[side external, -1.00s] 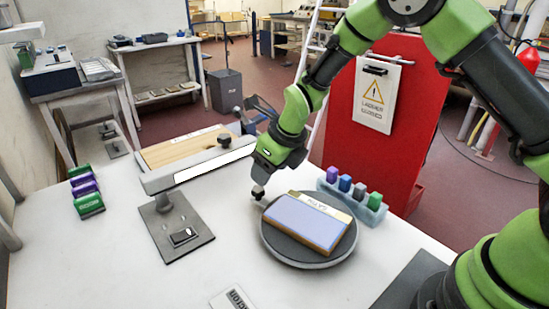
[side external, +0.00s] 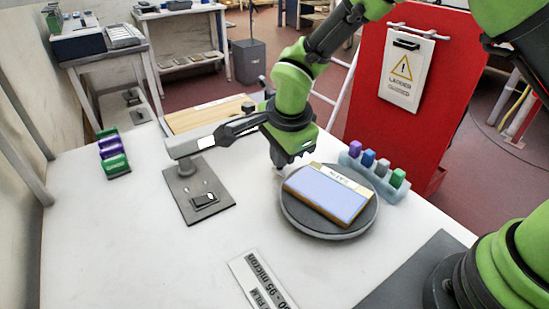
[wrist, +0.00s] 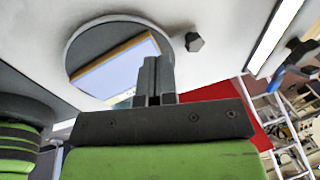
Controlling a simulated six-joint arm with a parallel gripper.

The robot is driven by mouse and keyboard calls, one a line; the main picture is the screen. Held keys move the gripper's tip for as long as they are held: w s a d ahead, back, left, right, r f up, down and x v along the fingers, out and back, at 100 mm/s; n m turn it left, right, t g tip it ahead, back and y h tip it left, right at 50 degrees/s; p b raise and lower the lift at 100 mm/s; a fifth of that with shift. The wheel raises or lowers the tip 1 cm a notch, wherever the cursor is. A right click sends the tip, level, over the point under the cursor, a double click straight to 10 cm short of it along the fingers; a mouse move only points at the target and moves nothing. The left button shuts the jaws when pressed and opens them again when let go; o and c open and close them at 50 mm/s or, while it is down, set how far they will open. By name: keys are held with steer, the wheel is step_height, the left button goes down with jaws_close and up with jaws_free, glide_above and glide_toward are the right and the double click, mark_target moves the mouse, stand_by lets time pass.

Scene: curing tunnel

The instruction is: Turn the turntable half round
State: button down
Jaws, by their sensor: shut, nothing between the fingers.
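The turntable (side external: 345,232) is a round grey disc on the white bench, right of the middle in the side view. A panel (side external: 322,193) with a pale blue top, wooden edges and a light label strip lies flat on it. In the wrist view the turntable (wrist: 75,50) and panel (wrist: 112,68) are beyond my fingers, which hide part of them. My gripper (side external: 281,172) points down by the turntable's far left rim. Its fingers (wrist: 155,72) are together and empty. A small dark knob (wrist: 194,42) shows beside the disc; I cannot tell whether the fingers touch it.
Several coloured blocks (side external: 368,158) stand in a pale rack behind the turntable. A clamp stand (side external: 190,200) is to the left, with green and purple items (side external: 112,155) beyond. A film label plate (side external: 262,285) lies in front. A red panel (side external: 425,110) stands behind the bench.

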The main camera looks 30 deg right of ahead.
steer(key=a+n+t+h, duration=0.35)
steer(key=a+n, duration=0.25)
steer(key=n, duration=1.3)
steer(key=x, duration=0.9)
steer(key=shift+w+d+f, duration=0.1)
steer(key=shift+d+f, duration=0.1)
steer(key=shift+f, duration=0.05)
steer(key=shift+w+d+r, duration=0.1)
steer(key=shift+w+d, duration=0.05)
steer(key=shift+d, duration=0.45)
steer(key=shift+w+d, duration=0.15)
steer(key=shift+d, duration=0.45)
steer(key=shift+w+d, duration=0.15)
steer(key=shift+d, duration=0.5)
steer(key=shift+w+d+m+g+h, duration=0.3)
steer(key=shift+d+m, duration=0.15)
steer(key=shift+d, duration=0.1)
steer(key=shift+w+d+m+g+h, duration=0.25)
steer(key=shift+d+m+g, duration=0.1)
steer(key=shift+d+m, duration=0.2)
steer(key=shift+w+d+m+g+h, duration=0.2)
steer(key=shift+d+m+g+h, duration=0.15)
steer(key=shift+d, duration=0.25)
